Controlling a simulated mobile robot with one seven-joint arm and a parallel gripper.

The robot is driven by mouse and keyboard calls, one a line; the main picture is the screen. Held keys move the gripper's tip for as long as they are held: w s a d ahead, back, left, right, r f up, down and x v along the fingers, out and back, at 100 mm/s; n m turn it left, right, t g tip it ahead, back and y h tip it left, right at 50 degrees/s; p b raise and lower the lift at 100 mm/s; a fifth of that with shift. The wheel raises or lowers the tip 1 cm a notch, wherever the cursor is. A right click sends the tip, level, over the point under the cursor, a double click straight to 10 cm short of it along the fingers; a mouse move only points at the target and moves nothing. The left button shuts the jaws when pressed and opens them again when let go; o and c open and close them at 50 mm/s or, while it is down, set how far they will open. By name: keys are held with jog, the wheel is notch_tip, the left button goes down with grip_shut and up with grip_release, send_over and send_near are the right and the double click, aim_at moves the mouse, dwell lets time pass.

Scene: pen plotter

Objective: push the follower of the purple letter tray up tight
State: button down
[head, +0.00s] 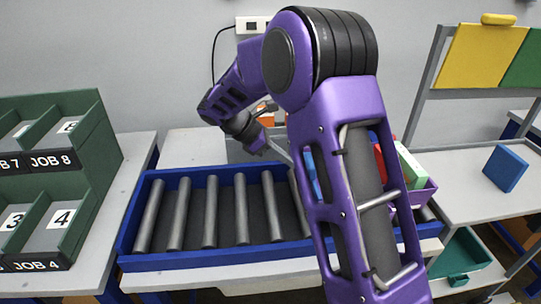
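The purple letter tray (421,197) stands on the right part of the roller bed, mostly hidden behind my purple arm. Upright coloured pieces show around my arm there: a blue one (311,172), a red one (379,156) and a green-and-white one (410,164). I cannot make out the follower. My gripper (283,156) is at the far side of the bed, left of my near arm link, pointing down and right toward the blue piece. Its tips are small and partly hidden, so neither its opening nor any contact shows.
The blue-framed roller bed (190,262) has bare rollers on its left. A green pigeonhole rack (112,140) stands at left. A grey container (238,152) is behind the bed. A blue block (505,168) lies on the right table, with a teal drawer (465,258) below.

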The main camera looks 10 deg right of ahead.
jog(key=shift+d, duration=1)
jog(key=d+p, duration=0.2)
jog(key=d, duration=1)
jog(key=shift+d+p, duration=0.15)
jog(key=shift+p, duration=0.25)
